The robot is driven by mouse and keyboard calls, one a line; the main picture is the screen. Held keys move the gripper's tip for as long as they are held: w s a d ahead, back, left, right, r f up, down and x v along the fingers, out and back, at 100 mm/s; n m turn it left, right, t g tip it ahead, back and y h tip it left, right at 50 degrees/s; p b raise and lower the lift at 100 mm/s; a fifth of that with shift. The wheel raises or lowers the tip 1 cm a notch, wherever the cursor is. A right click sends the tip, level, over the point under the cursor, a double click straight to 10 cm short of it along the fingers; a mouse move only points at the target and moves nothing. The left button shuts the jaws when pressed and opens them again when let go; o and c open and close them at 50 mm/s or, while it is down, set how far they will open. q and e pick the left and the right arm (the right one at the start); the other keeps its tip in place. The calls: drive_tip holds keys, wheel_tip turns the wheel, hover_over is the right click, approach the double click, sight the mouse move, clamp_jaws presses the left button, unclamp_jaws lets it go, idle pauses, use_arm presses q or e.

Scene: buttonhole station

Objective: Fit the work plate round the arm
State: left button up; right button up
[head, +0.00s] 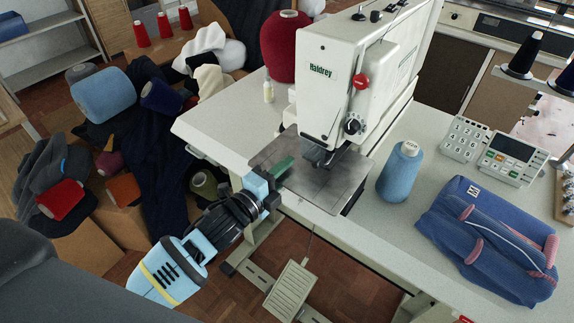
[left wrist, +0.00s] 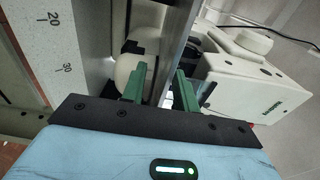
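The work plate (head: 322,186) is a flat grey metal plate below the head of the white sewing machine (head: 335,85). It lies roughly level at the table's left front edge. The arm under the plate is mostly hidden in the head view. My left gripper (head: 280,178) is at the plate's left edge, with a green finger showing above it. In the left wrist view, the two green fingers (left wrist: 162,88) stand apart, with a grey metal strip running between them and a light gap beside it. Whether they touch the plate is unclear. My right gripper is not in view.
A blue thread cone (head: 400,172), folded blue garment (head: 492,240) and keypad (head: 466,138) stand on the table to the right. A red cone (head: 285,46) and small bottle (head: 268,91) are behind. A pedal (head: 290,290) is below. Yarn and cloth crowd the left.

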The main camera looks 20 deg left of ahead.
use_arm(q)
drive_tip(key=v, duration=0.7)
drive_tip(key=shift+a+r, duration=0.15)
drive_tip(key=shift+r, duration=0.25)
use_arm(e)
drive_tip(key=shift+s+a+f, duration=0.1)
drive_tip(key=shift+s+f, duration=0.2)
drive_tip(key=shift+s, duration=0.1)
use_arm(q)
drive_tip(key=shift+s, duration=0.1)
